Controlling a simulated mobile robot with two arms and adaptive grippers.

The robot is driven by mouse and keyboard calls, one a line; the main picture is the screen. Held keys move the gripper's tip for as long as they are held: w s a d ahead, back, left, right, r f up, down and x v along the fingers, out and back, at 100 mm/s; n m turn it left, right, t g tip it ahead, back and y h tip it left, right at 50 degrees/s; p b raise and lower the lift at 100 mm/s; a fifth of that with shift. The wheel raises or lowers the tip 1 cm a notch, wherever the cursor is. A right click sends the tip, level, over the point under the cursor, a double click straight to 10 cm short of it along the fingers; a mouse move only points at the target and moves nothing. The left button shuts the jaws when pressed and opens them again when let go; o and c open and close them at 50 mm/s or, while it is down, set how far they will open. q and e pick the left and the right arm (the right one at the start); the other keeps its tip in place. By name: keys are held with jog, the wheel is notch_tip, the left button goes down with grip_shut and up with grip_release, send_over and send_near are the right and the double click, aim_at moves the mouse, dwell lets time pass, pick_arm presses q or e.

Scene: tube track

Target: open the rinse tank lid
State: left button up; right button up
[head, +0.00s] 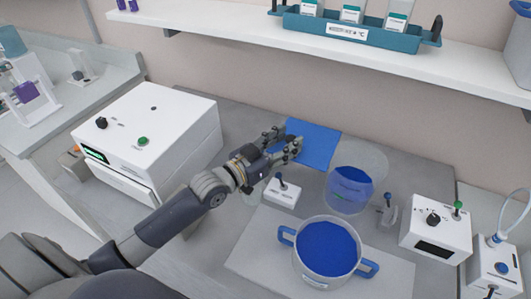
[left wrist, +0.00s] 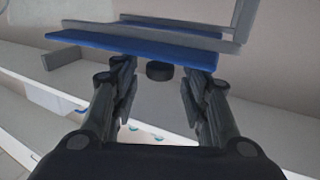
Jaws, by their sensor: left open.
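A flat blue panel (head: 315,146), which looks like the rinse tank lid, is at the back of the bench against the wall. My left gripper (head: 283,140) is at its left edge, with fingers apart. In the left wrist view the blue panel (left wrist: 150,45) crosses in front of my open left gripper (left wrist: 158,95). A dark round knob (left wrist: 160,71) shows between the fingers, with nothing gripped. The tank body under the panel is mostly hidden, so I cannot tell how far the panel is raised. My right gripper is not in view.
A clear vessel with blue contents (head: 349,192) stands right of the gripper. A blue-handled pot (head: 327,252) stands in front on a pale mat (head: 262,262). A small white box with a lever (head: 283,192) is close below the gripper. A white machine (head: 150,130) stands left.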

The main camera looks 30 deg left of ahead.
pick_arm(q)
jog(key=v, duration=1)
dwell(0.3)
